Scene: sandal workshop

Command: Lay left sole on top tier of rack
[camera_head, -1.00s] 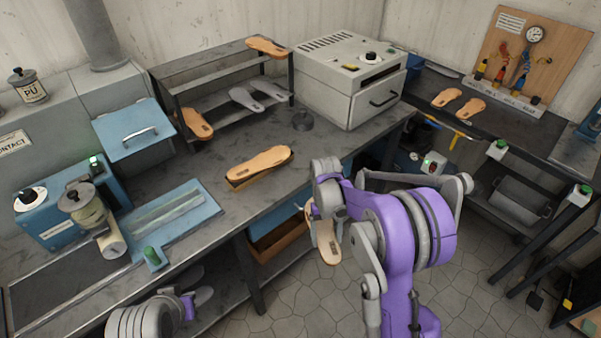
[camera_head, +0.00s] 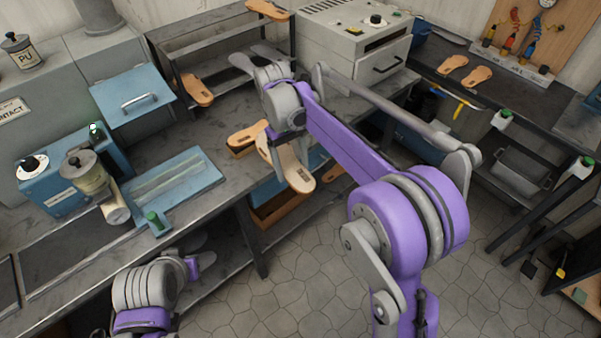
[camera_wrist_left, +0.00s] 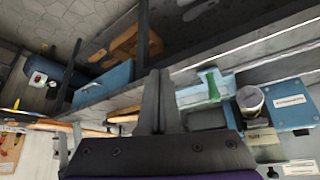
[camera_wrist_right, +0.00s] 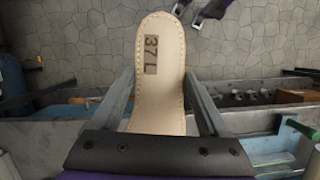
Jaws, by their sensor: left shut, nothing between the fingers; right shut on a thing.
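The left sole (camera_head: 298,176), pale tan and stamped "37 L" in the right wrist view (camera_wrist_right: 162,85), is held by my right gripper (camera_head: 285,143). The gripper is shut on it, and the sole hangs tilted in front of the bench edge. The dark metal rack (camera_head: 222,42) stands at the back of the bench, beyond and above the gripper. A tan sole (camera_head: 268,9) lies at the right end of its top tier. My left gripper (camera_head: 191,268) is low at the front left, shut and empty; its closed fingers show in the left wrist view (camera_wrist_left: 157,100).
Another tan sole (camera_head: 246,134) lies on the bench behind the held one, partly covered. A brown sole (camera_head: 197,90) leans at the rack's lower left. A grey-white oven (camera_head: 355,40) stands right beside the rack. A blue press plate (camera_head: 172,185) lies on the bench.

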